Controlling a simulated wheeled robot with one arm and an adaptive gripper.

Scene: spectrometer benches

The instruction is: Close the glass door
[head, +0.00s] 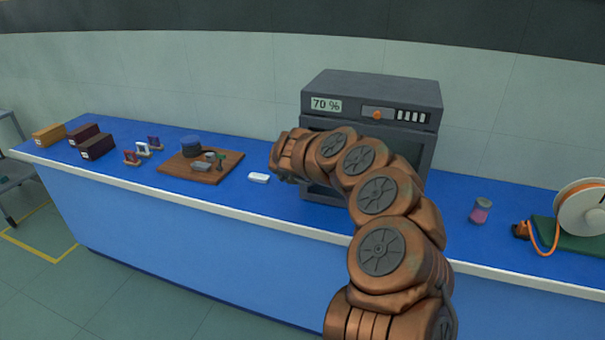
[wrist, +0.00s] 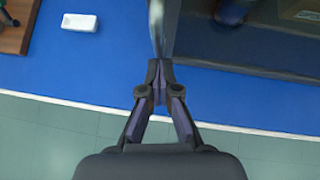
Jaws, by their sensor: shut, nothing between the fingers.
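The dark grey cabinet (head: 372,92) with a "70 %" display stands on the blue bench in the head view. My arm covers most of its front, so the glass door is largely hidden there. In the wrist view a narrow pale upright edge (wrist: 157,28), which looks like the door's edge or handle, runs down towards my fingertips. Dark see-through glass (wrist: 255,45) lies to its right. My gripper (wrist: 158,82) is shut and empty at the lower end of that edge. I cannot tell whether it touches.
A small white object (head: 259,178) lies on the blue bench (head: 300,212), left of the cabinet. A wooden board (head: 180,170) with parts lies farther left. A pink jar (head: 480,211) and a cable reel (head: 583,208) are at the right.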

